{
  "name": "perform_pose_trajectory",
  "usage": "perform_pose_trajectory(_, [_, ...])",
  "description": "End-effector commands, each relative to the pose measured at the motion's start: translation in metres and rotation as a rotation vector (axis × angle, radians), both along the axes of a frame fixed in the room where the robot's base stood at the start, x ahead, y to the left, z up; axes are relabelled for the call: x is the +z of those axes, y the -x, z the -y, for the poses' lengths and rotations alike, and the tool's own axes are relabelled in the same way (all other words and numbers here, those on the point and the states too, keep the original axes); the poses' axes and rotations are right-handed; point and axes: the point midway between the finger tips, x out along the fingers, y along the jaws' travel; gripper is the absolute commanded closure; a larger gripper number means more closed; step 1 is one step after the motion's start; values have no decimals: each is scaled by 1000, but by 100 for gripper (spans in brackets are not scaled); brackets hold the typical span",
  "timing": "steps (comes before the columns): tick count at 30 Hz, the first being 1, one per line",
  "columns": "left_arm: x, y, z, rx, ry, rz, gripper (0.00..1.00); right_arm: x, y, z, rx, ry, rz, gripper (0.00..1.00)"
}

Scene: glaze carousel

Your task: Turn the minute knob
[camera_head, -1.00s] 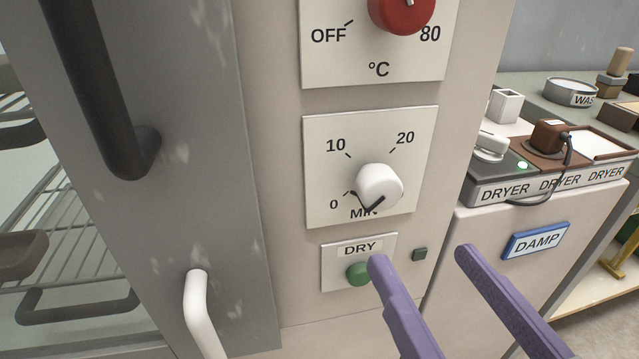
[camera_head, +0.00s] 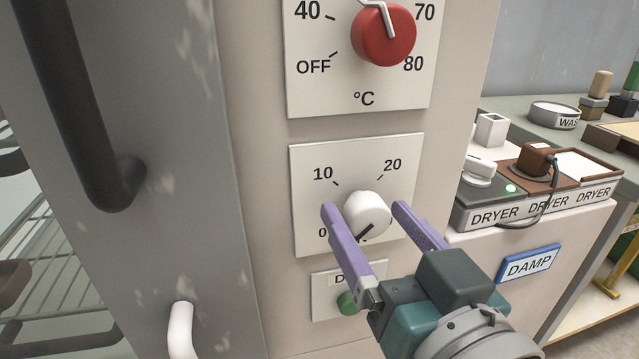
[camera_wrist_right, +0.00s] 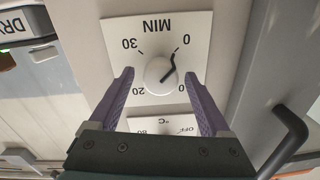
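The white minute knob (camera_head: 367,212) sits on a pale square dial plate marked 0, 10, 20 and MIN. Its dark pointer line is toward the 0 mark. My right gripper (camera_head: 362,208) is open, with one purple finger at the left of the knob and the other at its right. In the right wrist view the knob (camera_wrist_right: 160,71) lies between the two spread fingers (camera_wrist_right: 159,80), with gaps on both sides, and the dial appears upside down. My left gripper is in neither current view.
A red temperature knob (camera_head: 384,35) is above the minute dial. A green DRY button (camera_head: 347,303) is below, partly covered by my right finger. A grey door with a dark handle (camera_head: 100,150) stands at the left.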

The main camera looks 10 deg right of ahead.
Motion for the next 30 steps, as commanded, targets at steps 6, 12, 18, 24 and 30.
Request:
perform_pose_trajectory(6, [0, 0, -1, 0, -2, 0, 0, 0, 0, 0, 0, 0, 0, 43])
perform_pose_trajectory(12, [0, 0, -1, 0, -2, -1, 0, 0, 0, 0, 0, 0, 0, 66])
perform_pose_trajectory(18, [0, 0, 0, 0, -1, -1, 0, 0, 0, 0, 0, 0, 0, 88])
perform_pose_trajectory(24, [0, 0, 1, 5, 5, -1, 0, 0, 0, 0, 0, 0, 0, 100])
perform_pose_trajectory(30, [1, 0, 2, 7, 9, 0, 0, 0, 0, 0, 1, -25, -1, 100])
